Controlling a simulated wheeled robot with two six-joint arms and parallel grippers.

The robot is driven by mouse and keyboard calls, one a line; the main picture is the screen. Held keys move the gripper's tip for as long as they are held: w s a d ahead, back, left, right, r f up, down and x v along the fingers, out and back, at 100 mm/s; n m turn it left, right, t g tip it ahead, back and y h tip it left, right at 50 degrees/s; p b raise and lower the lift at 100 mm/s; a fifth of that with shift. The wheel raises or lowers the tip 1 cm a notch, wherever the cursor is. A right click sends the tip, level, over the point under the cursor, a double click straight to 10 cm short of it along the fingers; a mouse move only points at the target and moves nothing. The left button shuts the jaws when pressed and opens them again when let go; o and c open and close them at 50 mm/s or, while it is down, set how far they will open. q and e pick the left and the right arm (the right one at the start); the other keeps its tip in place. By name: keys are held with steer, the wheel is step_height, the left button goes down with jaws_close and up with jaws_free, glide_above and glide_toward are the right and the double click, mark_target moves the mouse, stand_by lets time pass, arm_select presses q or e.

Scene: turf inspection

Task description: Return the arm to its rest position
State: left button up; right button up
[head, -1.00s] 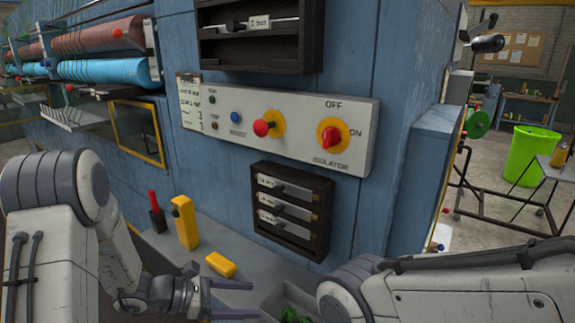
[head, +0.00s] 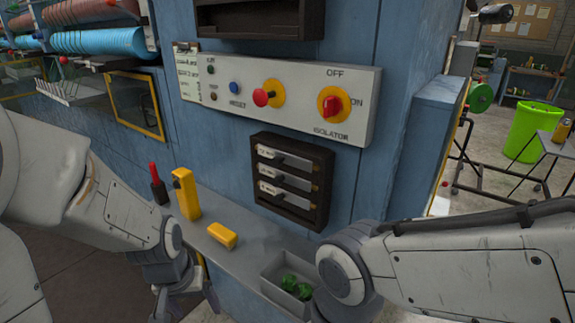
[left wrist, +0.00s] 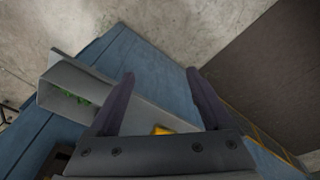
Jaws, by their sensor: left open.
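My left gripper (head: 187,304) hangs low in front of the grey ledge, at the lower left of the head view. Its jaws are open with nothing between them. In the left wrist view the two dark fingers (left wrist: 160,75) stand apart, with the blue machine side and grey ledge behind them. My left arm (head: 110,205) comes in from the left edge, bent downward. My right arm (head: 450,265) reaches in from the right; its gripper is out of the picture.
The grey ledge (head: 255,250) carries a yellow block (head: 222,235), a yellow upright tool (head: 186,195), a red-handled tool (head: 157,185) and a grey bin (head: 275,275) with green pieces. Above are the control panel (head: 200,85) and a dark gauge rack (head: 262,140). Open floor lies lower left.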

arm_select(q)
steer(key=s+d+r+m+g+b, duration=0.1)
steer(key=s+d+m+b, duration=0.4)
steer(key=s+d, duration=0.8)
steer(key=m, duration=0.3)
steer(key=shift+d+m+g+h, duration=0.2)
steer(key=shift+m+g+h, duration=0.1)
steer(key=shift+m+g, duration=0.1)
steer(key=shift+r, duration=0.1)
